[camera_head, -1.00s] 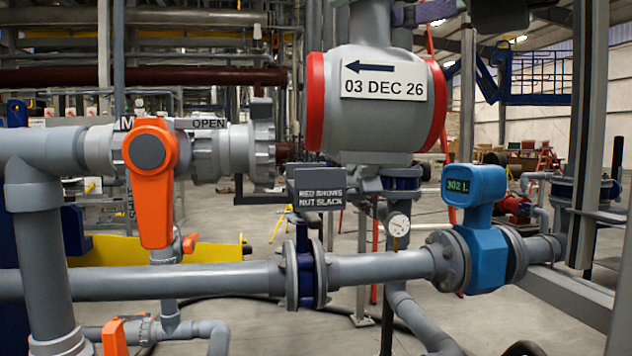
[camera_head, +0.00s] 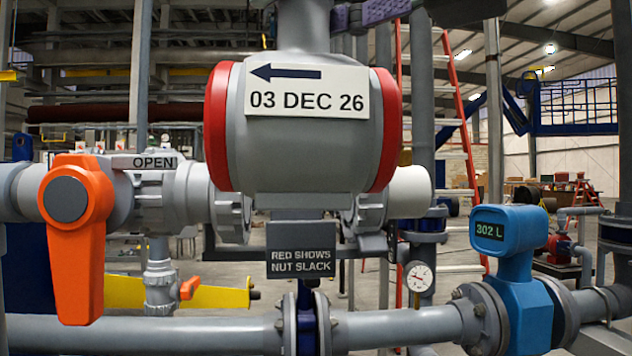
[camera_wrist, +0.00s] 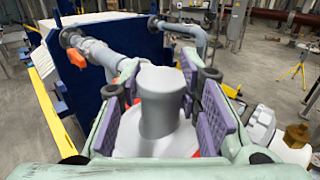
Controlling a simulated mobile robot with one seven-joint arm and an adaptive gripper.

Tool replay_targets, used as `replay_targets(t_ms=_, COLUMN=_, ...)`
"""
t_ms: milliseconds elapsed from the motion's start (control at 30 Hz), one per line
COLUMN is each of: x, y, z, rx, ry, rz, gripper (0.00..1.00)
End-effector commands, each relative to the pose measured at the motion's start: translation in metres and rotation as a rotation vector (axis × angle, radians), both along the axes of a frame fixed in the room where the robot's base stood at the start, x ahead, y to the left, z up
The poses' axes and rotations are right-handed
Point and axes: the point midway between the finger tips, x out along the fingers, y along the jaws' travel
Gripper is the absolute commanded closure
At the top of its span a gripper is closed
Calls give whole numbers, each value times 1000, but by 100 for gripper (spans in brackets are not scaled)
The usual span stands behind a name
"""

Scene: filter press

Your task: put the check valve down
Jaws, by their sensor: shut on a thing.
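The check valve is a fat grey body (camera_head: 300,140) with red end bands and a white plate with a left-pointing arrow and "03 DEC 26". It hangs upright in the middle of the head view, overlapping the pipe line behind it. My gripper (camera_wrist: 160,88) is shut on its grey upper neck (camera_wrist: 162,112), between purple pads in the wrist view. A flanged pipe end (camera_head: 231,212) shows below left of the valve, and a grey fitting with a pale end (camera_head: 408,192) below right.
A "RED SHOWS NUT SLACK" sign (camera_head: 300,263) stands below the valve. An orange valve handle (camera_head: 72,235) is at left. A lower pipe (camera_head: 400,325) crosses in front, with a pressure gauge (camera_head: 419,277) and a blue flow meter (camera_head: 512,270) at right.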

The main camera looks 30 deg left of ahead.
Motion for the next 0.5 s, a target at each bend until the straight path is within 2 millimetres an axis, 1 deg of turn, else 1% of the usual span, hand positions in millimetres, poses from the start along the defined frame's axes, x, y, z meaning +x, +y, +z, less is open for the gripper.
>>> replay_targets(t_ms=100, x=-2, y=2, z=1, rx=3, ry=-1, rz=4, gripper=100)
replay_targets(t_ms=233, x=7, y=9, z=1, rx=3, ry=2, rz=6, gripper=100)
replay_targets(t_ms=367, x=24, y=22, z=-1, rx=3, ry=3, rz=7, gripper=100)
replay_targets(t_ms=500, x=47, y=40, z=-3, rx=3, ry=4, rz=9, gripper=100)
